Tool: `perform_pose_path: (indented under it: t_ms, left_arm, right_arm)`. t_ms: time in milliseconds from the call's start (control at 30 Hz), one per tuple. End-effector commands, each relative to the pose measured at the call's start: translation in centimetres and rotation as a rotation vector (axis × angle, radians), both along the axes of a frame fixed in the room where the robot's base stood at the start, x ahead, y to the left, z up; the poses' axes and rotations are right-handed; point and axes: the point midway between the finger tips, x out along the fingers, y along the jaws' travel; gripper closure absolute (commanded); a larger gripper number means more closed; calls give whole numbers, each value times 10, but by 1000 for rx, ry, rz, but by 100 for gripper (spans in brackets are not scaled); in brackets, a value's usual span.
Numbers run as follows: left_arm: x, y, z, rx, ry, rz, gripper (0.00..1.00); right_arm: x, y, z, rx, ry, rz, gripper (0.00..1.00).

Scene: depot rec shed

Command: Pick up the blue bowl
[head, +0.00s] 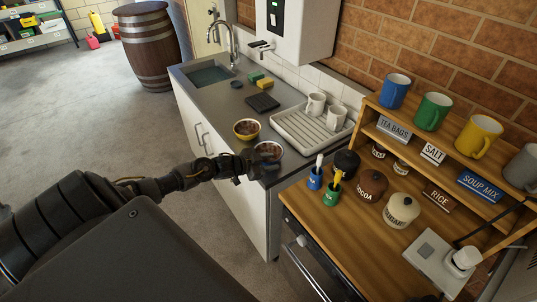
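My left arm reaches in from the left, and its dark gripper (247,166) is at the front edge of the counter, right beside a small bowl (268,151). This bowl has a pale greyish rim and brown contents; its outer wall is mostly hidden by the gripper, so I cannot tell whether it is blue. I cannot make out whether the fingers touch it or how far apart they are. A yellow bowl (246,130) with similar brown contents stands just behind it. No clearly blue bowl shows. My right gripper is not in view.
A drying rack (300,134) with two white cups lies right of the bowls. The sink (209,76), sponges and a dark pad (262,102) are farther back. A wooden shelf unit (345,228) with jars and coloured mugs crowds the right. Open floor lies left.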

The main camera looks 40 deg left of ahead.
Motion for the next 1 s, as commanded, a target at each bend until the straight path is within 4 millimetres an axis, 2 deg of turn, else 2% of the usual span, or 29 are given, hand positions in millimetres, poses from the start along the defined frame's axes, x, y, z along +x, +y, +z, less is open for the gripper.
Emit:
perform_pose_path:
  t_ms: [133, 433, 700, 1000]
  left_arm:
    - [16, -5, -4, -1, -1, 2, 63]
    - [19, -7, -8, 0, 0, 0, 63]
    - [19, -7, -8, 0, 0, 0, 99]
    - [19, -7, -7, -1, -2, -1, 100]
  right_arm:
    - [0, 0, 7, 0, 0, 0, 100]
    - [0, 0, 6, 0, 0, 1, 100]
    - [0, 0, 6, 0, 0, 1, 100]
    - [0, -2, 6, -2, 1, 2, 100]
